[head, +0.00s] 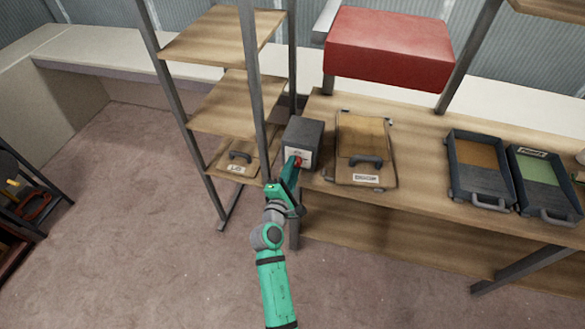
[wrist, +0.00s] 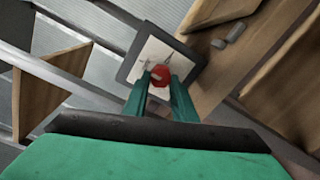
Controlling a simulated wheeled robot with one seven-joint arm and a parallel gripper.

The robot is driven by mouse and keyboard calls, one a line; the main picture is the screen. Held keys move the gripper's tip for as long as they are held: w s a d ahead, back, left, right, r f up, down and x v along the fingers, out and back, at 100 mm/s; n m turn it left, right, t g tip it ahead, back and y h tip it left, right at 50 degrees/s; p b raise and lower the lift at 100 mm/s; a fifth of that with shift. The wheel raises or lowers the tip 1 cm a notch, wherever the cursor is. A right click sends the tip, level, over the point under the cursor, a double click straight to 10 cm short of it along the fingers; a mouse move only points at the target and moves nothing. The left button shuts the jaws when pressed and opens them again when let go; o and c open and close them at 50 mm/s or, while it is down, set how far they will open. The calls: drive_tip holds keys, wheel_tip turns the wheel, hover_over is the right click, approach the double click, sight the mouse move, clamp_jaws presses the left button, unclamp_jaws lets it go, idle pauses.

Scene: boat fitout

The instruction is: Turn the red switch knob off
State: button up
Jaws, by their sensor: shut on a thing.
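The red switch knob (wrist: 160,73) sits on the pale front plate (wrist: 149,56) of a dark grey box. In the head view the grey box (head: 304,137) stands at the left end of the wooden bench, and the red knob (head: 298,162) shows small at its front. My gripper (wrist: 162,82) is at the knob, with one green finger on each side, shut on it. In the head view my green gripper (head: 290,170) reaches up to the box front. The fingers hide part of the knob and plate, and I cannot tell which marking the knob points to.
A wooden case with a dark handle (head: 366,160) lies on the bench right of the box. Open trays (head: 480,168) lie farther right. A shelf rack with metal posts (head: 250,75) stands close left. A red box (head: 390,48) sits above the bench. The floor in front (head: 400,290) is clear.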

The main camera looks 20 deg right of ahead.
drive_tip(key=shift+f, duration=0.1)
drive_tip(key=o, duration=1)
drive_tip(key=shift+o, duration=0.2)
drive_tip(key=shift+s, duration=0.15)
drive_tip(key=v, duration=1)
drive_tip(key=shift+s+a, duration=0.25)
drive_tip(key=shift+a, duration=0.05)
drive_tip(key=shift+w, duration=0.1)
